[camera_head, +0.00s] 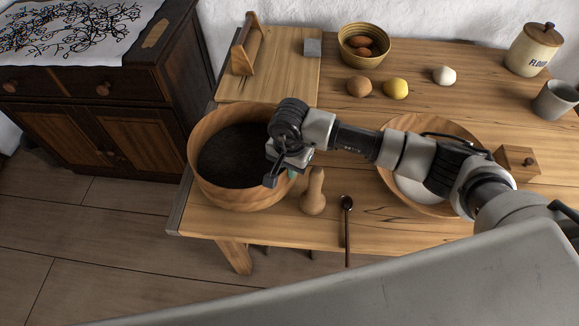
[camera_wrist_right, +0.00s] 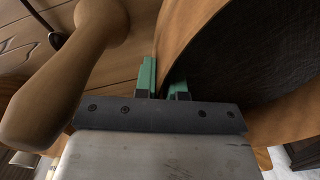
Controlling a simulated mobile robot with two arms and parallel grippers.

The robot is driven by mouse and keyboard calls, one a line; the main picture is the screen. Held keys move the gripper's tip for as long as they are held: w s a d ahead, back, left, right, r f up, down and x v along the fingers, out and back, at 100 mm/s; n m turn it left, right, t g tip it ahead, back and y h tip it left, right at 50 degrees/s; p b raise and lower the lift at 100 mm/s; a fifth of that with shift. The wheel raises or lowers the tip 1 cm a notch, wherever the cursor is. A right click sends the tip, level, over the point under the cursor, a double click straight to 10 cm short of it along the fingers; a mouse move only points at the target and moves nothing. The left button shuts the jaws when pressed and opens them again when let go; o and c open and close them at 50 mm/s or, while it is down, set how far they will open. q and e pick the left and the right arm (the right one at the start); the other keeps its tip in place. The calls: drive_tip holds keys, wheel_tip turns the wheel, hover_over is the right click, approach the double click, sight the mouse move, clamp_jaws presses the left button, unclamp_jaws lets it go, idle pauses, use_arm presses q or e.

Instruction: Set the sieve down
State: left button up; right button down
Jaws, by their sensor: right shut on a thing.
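The sieve (camera_head: 222,192) is a round wooden hoop with a dark mesh, at the left end of the table in the head view. My right gripper (camera_head: 288,172) is shut on the right side of its rim. In the right wrist view the green fingers of my right gripper (camera_wrist_right: 163,82) pinch the wooden wall of the sieve (camera_wrist_right: 180,30), with the dark mesh to the right. My left gripper is not in view.
A wooden pestle (camera_head: 314,192) stands close right of the sieve, beside a dark spoon (camera_head: 347,222). A wooden bowl (camera_head: 400,124) with white contents lies partly under my right arm. Behind are a board (camera_head: 280,90), an egg basket (camera_head: 350,46) and loose round items. A dark cabinet (camera_head: 140,125) stands left.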

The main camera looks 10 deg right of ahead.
drive_tip(key=shift+f, duration=0.95)
drive_tip(key=c, duration=1.6)
unclamp_jaws()
drive_tip(key=shift+c, duration=0.2)
drive_tip(key=o, duration=0.4)
drive_tip(key=shift+o, duration=0.2)
